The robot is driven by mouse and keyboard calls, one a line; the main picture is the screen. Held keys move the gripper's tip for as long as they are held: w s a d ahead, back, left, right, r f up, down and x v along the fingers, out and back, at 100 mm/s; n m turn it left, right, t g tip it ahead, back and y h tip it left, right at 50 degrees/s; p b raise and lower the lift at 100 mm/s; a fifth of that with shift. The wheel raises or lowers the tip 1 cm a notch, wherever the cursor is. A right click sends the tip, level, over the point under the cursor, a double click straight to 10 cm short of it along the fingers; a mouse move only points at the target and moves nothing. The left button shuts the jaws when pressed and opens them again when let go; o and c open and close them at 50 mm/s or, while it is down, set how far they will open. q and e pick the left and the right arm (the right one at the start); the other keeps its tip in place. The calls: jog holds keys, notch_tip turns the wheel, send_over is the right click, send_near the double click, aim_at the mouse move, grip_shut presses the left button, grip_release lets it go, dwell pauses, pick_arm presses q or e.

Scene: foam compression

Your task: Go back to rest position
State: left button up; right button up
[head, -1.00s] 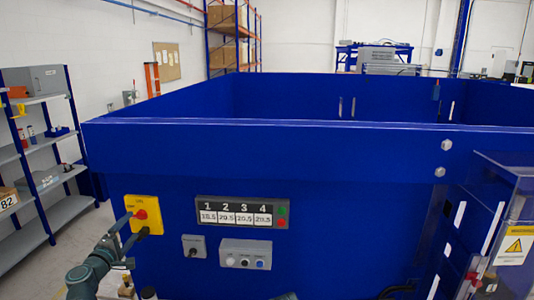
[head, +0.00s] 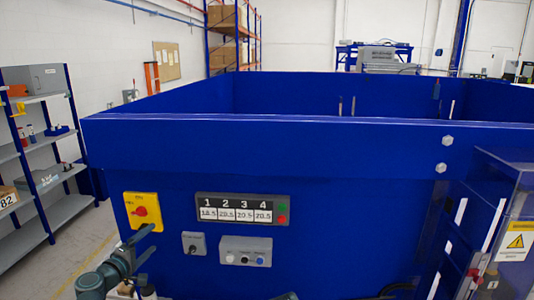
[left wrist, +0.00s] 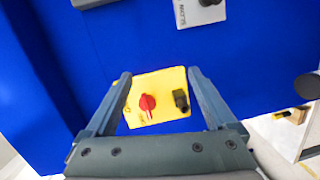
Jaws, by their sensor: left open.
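My left gripper (head: 145,243) is at the lower left of the head view, below the yellow switch plate (head: 142,211) on the blue machine's front. In the left wrist view the gripper (left wrist: 158,78) is open and empty, its two fingers spread either side of the yellow plate (left wrist: 172,82), apart from it as far as I can tell. The plate carries a red rotary knob (left wrist: 147,102) and a small black part (left wrist: 181,100). My right gripper does not show.
The blue machine (head: 330,150) fills the middle. Its front has a numbered display (head: 243,211), a grey button box (head: 245,251) and a small grey switch box (head: 195,244). A clear guard with a warning sign (head: 515,241) stands at right. Grey shelves (head: 45,145) stand at left.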

pick_arm(q)
jog(key=s+d+f+m+g+h+b, duration=0.25)
jog(key=s+d+f+m+g, duration=0.2)
jog(key=d+f, duration=0.65)
jog(key=s+d+f+m+g+h+b, duration=0.1)
jog(key=s+d+f+m+g+b, duration=0.45)
jog(key=d, duration=0.85)
jog(key=s+d+f+m+g+y+b, duration=0.2)
jog(key=s+f+m+g+y, duration=0.1)
jog(key=s+f, duration=0.4)
jog(key=s+d+f+m+g+y+b, duration=0.3)
jog(key=s+f+y, duration=0.3)
jog(key=s+f, duration=0.2)
notch_tip(320, 180, down, 2)
jog(key=shift+f+m+g, duration=0.15)
jog(key=shift+m+g, duration=0.25)
jog(key=shift+m, duration=0.5)
